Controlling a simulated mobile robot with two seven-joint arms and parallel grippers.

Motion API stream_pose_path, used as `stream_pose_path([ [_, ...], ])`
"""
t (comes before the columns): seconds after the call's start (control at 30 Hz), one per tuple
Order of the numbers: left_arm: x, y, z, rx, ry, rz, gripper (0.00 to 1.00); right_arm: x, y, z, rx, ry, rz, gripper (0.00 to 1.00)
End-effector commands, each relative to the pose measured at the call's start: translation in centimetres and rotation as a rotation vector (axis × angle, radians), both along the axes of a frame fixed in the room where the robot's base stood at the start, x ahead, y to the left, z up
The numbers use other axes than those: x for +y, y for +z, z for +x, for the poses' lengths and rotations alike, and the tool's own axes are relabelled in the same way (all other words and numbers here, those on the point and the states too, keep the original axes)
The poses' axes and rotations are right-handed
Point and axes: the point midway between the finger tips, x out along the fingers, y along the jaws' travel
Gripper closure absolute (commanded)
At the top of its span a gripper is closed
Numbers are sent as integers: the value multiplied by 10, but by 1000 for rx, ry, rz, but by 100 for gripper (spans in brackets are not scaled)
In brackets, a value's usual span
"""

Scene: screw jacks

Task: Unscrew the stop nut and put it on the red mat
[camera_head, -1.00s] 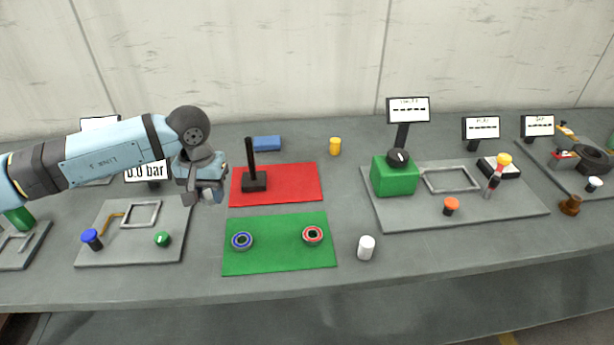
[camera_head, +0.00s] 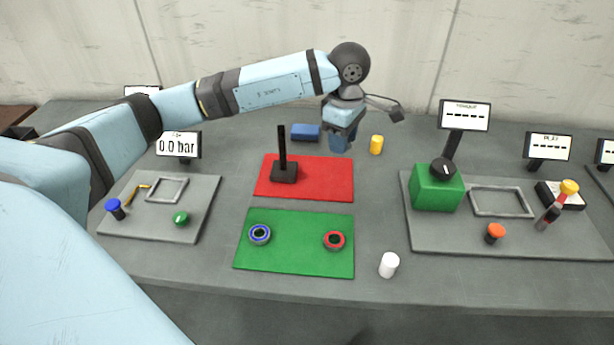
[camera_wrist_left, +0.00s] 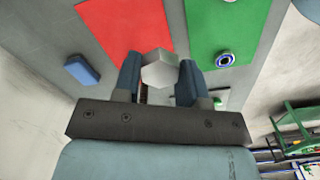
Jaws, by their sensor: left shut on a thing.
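A pale grey six-sided piece that looks like the stop nut (camera_wrist_left: 160,71) sits between the two blue fingers of my left gripper (camera_wrist_left: 159,80) in the left wrist view. In the head view the left gripper (camera_head: 341,137) hangs in the air by the back right part of the red mat (camera_head: 325,180), with the nut hidden there. The mat also shows in the left wrist view (camera_wrist_left: 112,30), beyond the nut. The nut is apart from it. No screw for the nut can be made out. My right gripper is not in view.
A black base with an upright post (camera_head: 284,172) stands on the mat's left part; its right part is bare. A green mat (camera_head: 295,255) with two ringed parts lies in front.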

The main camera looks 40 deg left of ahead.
Motion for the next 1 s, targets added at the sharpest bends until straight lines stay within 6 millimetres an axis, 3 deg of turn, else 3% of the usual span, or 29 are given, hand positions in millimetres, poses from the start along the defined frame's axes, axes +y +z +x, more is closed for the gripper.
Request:
stream_pose_path([
  [0.3, 40, 19, -8, 10, 866, 5, 90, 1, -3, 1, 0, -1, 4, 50],
  [0.5, 56, 26, -12, 10, 1187, 9, 90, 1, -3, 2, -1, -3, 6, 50],
  [0.63, 60, 23, -13, 11, 1268, 12, 90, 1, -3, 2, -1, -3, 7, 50],
  [0.77, 60, 1, -14, 16, 1282, 15, 90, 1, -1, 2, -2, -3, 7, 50],
  [1.0, 60, -64, -15, 16, 1280, 15, 90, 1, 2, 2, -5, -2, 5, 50],
])
